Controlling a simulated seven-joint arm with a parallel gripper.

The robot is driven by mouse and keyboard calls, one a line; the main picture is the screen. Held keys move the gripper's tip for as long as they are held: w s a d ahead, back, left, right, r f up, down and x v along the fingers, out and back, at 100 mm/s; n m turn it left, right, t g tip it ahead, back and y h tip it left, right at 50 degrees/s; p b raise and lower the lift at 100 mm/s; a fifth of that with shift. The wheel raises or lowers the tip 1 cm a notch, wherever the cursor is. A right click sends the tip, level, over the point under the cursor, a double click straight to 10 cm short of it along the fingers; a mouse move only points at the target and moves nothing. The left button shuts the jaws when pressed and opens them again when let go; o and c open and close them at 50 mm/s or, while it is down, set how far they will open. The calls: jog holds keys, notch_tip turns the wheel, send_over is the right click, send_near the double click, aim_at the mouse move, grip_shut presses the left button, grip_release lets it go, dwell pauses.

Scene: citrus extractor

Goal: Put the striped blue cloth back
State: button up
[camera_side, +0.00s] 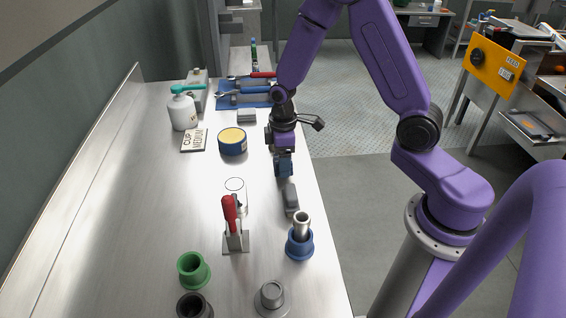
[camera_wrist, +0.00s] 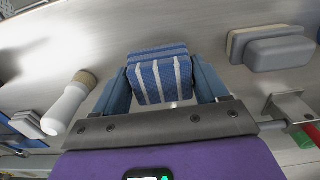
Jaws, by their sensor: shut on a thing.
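The striped blue cloth (camera_wrist: 160,78) is a folded blue pad with white stripes. In the wrist view it sits between both fingers of my gripper (camera_wrist: 163,84), which is shut on it. In the side view my gripper (camera_side: 284,168) points down over the right part of the steel bench, near its front edge. There the cloth is hard to tell from the blue fingers. I cannot tell whether the cloth touches the bench.
A grey block (camera_side: 290,198) lies close to my gripper. Nearby stand a red-handled clamp (camera_side: 230,217), a blue cup (camera_side: 299,244) and a yellow-topped tin (camera_side: 232,141). A blue tool mat (camera_side: 229,101) lies farther back. The bench's left middle is clear.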

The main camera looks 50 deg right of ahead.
jog(key=shift+f, duration=0.7)
jog(key=shift+f, duration=0.3)
jog(key=o, duration=1)
jog(key=shift+r, duration=0.1)
notch_tip(320, 180, up, 17)
jog(key=s+a+n, duration=0.1)
jog(key=s+a, duration=0.1)
jog(key=s, duration=0.6)
jog(key=s+a+n, duration=0.1)
jog(key=s, duration=0.7)
jog(key=s+a+n, duration=0.1)
jog(key=s+a, duration=0.1)
jog(key=s, duration=0.7)
jog(key=shift+s+a+r+n, duration=0.1)
jog(key=shift+a+r+n, duration=0.05)
jog(key=shift+a+n, duration=0.2)
